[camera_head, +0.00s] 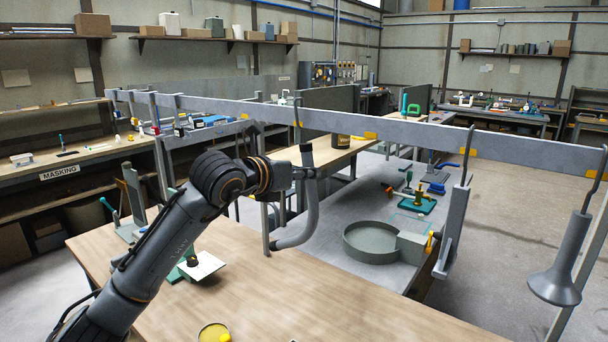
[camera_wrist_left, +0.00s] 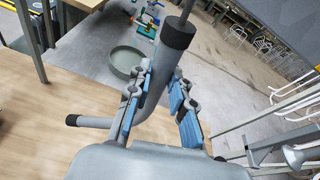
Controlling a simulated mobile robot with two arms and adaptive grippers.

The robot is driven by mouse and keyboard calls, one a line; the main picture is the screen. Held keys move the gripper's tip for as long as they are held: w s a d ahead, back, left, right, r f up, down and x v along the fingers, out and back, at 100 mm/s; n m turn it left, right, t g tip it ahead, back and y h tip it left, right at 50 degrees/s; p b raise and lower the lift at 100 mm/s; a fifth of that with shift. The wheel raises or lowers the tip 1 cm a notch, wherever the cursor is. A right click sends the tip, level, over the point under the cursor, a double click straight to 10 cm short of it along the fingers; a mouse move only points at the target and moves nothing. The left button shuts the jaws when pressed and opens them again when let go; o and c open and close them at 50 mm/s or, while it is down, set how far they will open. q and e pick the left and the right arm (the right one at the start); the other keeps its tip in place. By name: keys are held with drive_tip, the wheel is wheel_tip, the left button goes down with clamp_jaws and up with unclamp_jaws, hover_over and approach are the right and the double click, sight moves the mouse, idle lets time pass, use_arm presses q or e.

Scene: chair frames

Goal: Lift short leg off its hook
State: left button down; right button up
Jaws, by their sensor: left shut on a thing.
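The short leg is a grey bent tube (camera_head: 310,207) with a dark end cap, hanging below the long grey rail (camera_head: 420,132). Its upper part runs upright and its lower part curves left. My left gripper (camera_head: 297,172) is at its upper part, just below the cap. In the left wrist view the tube (camera_wrist_left: 160,78) passes between the blue-padded fingers of my gripper (camera_wrist_left: 157,88), which is shut on it. A thin hook rod (camera_wrist_left: 187,10) meets the black cap (camera_wrist_left: 178,34) from above. I cannot tell whether the leg still hangs on it. My right gripper is not in view.
A flat grey part (camera_head: 453,228) and a cone-shaped grey part (camera_head: 560,268) hang from the rail further right. A wooden table (camera_head: 300,300) lies below. A grey bench behind it carries a round tray (camera_head: 372,258) and clamps.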

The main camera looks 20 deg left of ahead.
use_arm(q)
drive_tip(key=shift+r, duration=0.45)
idle(0.4)
drive_tip(key=shift+s, duration=0.15)
drive_tip(key=shift+s+a+b, duration=0.25)
drive_tip(key=shift+s+b, duration=0.2)
drive_tip(key=shift+s, duration=0.2)
drive_tip(key=shift+s+a+b, duration=0.25)
drive_tip(key=shift+s+b, duration=0.2)
drive_tip(key=shift+s, duration=0.3)
drive_tip(key=shift+b+v, duration=0.9)
drive_tip(key=shift+v, duration=1.55)
drive_tip(key=shift+f, duration=0.1)
